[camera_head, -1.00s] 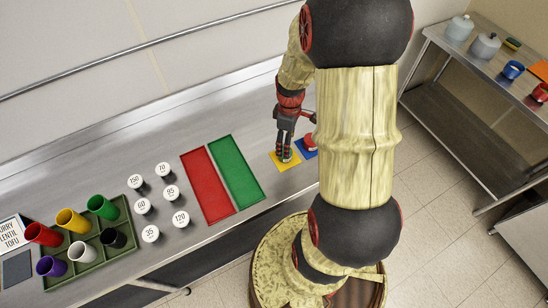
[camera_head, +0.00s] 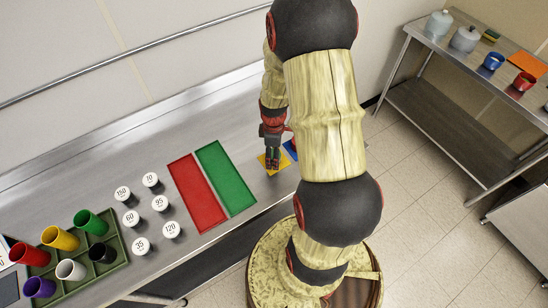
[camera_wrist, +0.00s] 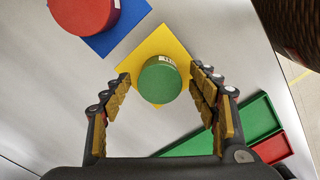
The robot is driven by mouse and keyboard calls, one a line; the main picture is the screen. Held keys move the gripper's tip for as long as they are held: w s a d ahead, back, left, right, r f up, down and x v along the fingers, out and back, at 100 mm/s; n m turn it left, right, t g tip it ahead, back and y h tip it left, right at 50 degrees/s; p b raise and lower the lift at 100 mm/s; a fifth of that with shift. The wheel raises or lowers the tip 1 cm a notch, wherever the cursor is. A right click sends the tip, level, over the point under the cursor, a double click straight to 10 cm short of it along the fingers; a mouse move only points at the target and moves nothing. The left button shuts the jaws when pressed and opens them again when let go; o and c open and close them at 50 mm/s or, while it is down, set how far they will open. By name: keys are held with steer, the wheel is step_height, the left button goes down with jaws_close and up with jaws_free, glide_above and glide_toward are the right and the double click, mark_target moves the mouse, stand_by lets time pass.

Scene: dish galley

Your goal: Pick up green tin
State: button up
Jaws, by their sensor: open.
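The green tin (camera_wrist: 160,82) stands on a yellow square (camera_wrist: 176,40) in the wrist view, with its round green top facing the camera and a small pale label on its side. My gripper (camera_wrist: 162,74) is open, with one finger to the left and one to the right of the tin in that picture. Gaps show between the fingers and the tin, and nothing is held. In the head view my gripper (camera_head: 273,163) is over the yellow square (camera_head: 284,161), and the tin is largely hidden there.
A red tin (camera_wrist: 83,10) on a blue square (camera_wrist: 118,34) is close by. Red (camera_head: 197,193) and green (camera_head: 226,178) trays, several white numbered lids (camera_head: 160,203) and a green crate (camera_head: 119,258) of coloured cups are to the left. A side shelf (camera_head: 445,62) stands at right.

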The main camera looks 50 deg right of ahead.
steer(key=c, duration=0.3)
steer(key=c, duration=1)
